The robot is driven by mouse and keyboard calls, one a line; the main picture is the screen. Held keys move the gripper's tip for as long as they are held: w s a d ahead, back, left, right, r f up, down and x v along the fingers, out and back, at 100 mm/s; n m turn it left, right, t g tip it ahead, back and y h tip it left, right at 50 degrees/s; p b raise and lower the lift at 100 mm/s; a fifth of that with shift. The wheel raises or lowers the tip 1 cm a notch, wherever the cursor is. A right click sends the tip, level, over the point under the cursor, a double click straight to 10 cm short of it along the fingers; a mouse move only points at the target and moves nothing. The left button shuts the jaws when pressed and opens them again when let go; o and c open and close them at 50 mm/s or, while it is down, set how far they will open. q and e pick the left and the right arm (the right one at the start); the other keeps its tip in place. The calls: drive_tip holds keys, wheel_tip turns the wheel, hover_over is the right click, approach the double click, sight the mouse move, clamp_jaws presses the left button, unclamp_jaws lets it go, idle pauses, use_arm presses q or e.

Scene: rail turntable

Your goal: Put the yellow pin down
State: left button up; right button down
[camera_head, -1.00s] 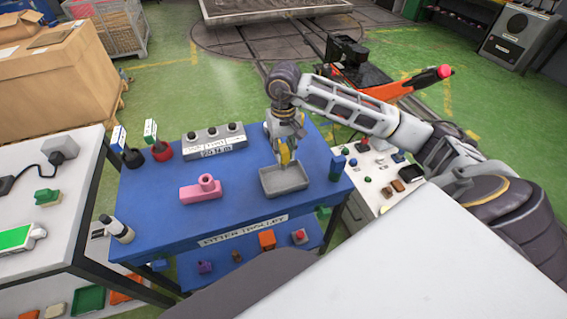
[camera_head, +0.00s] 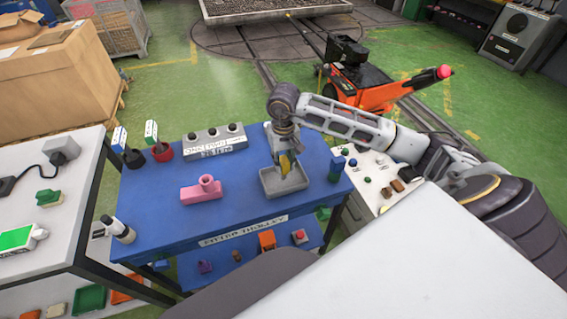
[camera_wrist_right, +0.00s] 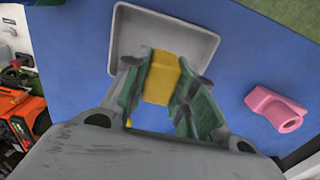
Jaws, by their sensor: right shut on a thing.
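The yellow pin (camera_wrist_right: 161,78) is between the fingers of my right gripper (camera_wrist_right: 160,90), which is shut on it. In the head view the yellow pin (camera_head: 286,165) shows just below the right gripper (camera_head: 284,158), over the grey tray (camera_head: 268,193). The tray lies on the blue trolley top. In the right wrist view the tray (camera_wrist_right: 205,42) is behind the pin. I cannot tell whether the pin touches the tray floor. My left gripper is not in view.
A pink part (camera_head: 200,190) lies left of the tray on the blue trolley top (camera_head: 235,218). A grey box with several black-topped sockets (camera_head: 215,141) stands behind. Bare blue surface lies in front.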

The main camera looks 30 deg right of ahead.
drive_tip(key=shift+f, duration=0.55)
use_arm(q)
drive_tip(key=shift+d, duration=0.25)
use_arm(e)
drive_tip(key=shift+f, duration=0.1)
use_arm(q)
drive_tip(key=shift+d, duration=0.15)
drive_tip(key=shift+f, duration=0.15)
use_arm(e)
drive_tip(key=shift+f, duration=0.15)
drive_tip(key=c, duration=1.4)
unclamp_jaws()
drive_tip(key=shift+o, duration=1.1)
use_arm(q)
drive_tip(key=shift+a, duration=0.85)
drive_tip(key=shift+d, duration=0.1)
